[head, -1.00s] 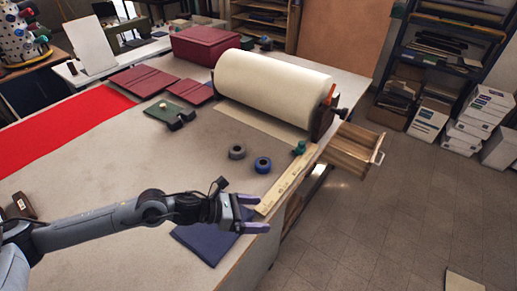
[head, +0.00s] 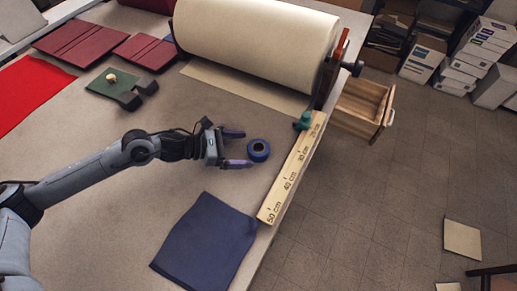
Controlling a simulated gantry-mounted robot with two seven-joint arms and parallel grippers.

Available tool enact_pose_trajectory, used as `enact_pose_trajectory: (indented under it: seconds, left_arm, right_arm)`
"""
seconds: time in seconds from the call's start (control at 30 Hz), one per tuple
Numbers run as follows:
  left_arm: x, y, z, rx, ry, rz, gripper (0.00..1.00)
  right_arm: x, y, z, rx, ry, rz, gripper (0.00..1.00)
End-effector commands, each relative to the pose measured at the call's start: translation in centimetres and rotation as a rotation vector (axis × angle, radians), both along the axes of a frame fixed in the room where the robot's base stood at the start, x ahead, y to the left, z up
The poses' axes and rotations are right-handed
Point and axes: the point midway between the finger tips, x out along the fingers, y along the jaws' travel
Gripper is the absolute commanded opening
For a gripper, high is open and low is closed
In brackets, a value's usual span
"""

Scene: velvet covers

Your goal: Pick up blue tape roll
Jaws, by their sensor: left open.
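The blue tape roll (head: 258,150) lies flat on the table in the head view, left of the wooden ruler. My left gripper (head: 236,149) is open, with its two purple fingers pointing right toward the roll. The roll sits just beyond the fingertips, roughly level with the gap between them. I cannot tell whether the lower finger touches it. The grey tape roll is not visible now; my gripper may hide it. My right gripper is not in view.
A wooden ruler (head: 290,170) lies along the table's right edge, with a green object (head: 304,121) at its far end. A large cream roll (head: 255,40) stands behind. Dark blue cloth (head: 206,243) lies in front. An open drawer (head: 362,108) juts out at right.

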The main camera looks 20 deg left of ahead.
Motion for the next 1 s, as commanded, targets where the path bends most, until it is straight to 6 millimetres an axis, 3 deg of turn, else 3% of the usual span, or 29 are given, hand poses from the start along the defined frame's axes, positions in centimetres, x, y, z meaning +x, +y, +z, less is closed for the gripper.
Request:
enact_pose_trajectory:
  seconds: [0.27, 0.6, 0.93, 1.0]
  left_arm:
    - [0.8, -1.3, -0.5, -0.001, 0.001, -0.001, 1.00]
    - [2.8, -4.5, -2.0, -0.001, 0.000, -0.001, 1.00]
    - [3.0, -4.8, -2.2, 0.001, 0.001, -0.001, 1.00]
    - [3.0, -4.8, -2.2, 0.001, 0.001, -0.001, 0.89]
  right_arm:
    - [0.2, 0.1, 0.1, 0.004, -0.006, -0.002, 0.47]
    - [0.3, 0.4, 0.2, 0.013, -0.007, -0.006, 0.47]
    - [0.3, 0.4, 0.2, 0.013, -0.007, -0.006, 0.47]
    - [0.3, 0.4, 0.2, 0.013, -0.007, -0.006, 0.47]
